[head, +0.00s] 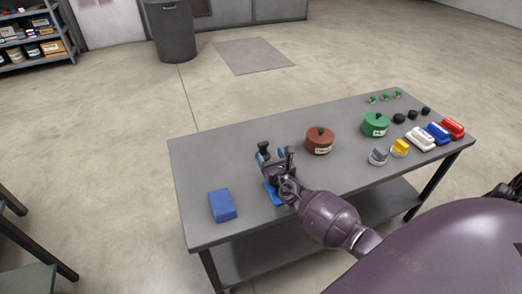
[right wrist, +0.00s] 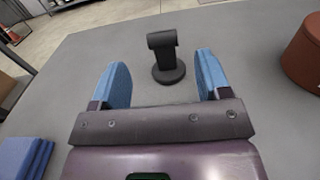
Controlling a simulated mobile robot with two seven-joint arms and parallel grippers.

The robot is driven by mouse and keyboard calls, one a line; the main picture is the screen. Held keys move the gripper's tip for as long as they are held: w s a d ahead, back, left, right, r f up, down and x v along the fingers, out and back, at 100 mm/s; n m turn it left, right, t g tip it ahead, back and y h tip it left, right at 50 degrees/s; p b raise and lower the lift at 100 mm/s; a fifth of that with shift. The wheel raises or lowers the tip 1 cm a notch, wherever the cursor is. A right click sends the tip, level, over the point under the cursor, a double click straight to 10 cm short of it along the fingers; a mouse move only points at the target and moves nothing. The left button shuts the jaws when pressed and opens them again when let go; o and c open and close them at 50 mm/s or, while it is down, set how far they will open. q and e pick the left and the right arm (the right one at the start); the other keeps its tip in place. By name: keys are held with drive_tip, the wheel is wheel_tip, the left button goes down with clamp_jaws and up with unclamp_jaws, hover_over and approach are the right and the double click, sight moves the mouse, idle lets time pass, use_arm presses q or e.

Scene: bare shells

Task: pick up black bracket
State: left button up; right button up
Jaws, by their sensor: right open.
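The black bracket (right wrist: 165,58) stands upright on the grey table, with a round base and a short bent top. In the head view the bracket (head: 263,148) shows just beyond my right gripper, which partly hides it. My right gripper (head: 270,170) is low over the table. In the right wrist view its two blue fingers (right wrist: 160,82) are spread apart. The bracket is ahead of the gap between them, a little right of its middle, and nothing is held. My left gripper is not in view.
A blue block (head: 222,205) lies on the table (head: 240,145) left of my gripper. A brown lidded pot (head: 319,141) stands to the right. Farther right are a green pot (head: 375,124), grey and yellow pieces, knobs and coloured blocks. The table's left back area is clear.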

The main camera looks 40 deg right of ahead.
drive_tip(key=x, duration=0.3)
drive_tip(key=shift+w+f+b, duration=0.15)
drive_tip(key=shift+w+b, duration=0.1)
drive_tip(key=shift+b, duration=0.1)
drive_tip(key=shift+w+d, duration=0.15)
drive_tip(key=shift+w, duration=0.2)
drive_tip(key=x, duration=0.2)
drive_tip(key=b+x, duration=0.1)
drive_tip(key=shift+w+d+f, duration=0.2)
drive_tip(key=shift+w+f, duration=0.05)
drive_tip(key=shift+w, duration=0.05)
drive_tip(key=shift+w+d+r, duration=0.1)
drive_tip(key=shift+w+d, duration=0.05)
drive_tip(key=shift+w, duration=0.45)
drive_tip(key=shift+w+r, duration=0.1)
drive_tip(key=c, duration=0.9)
drive_tip(key=shift+c, duration=1.3)
wheel_tip(320, 180, up, 9)
drive_tip(key=p, duration=0.4)
use_arm(q)
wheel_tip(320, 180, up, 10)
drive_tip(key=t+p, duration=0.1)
drive_tip(key=p, duration=0.7)
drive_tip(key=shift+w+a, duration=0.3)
use_arm(e)
wheel_tip(320, 180, up, 11)
hover_over(264, 145)
drive_tip(key=a+x, duration=0.1)
drive_tip(key=x, duration=0.2)
drive_tip(key=shift+d, duration=0.5)
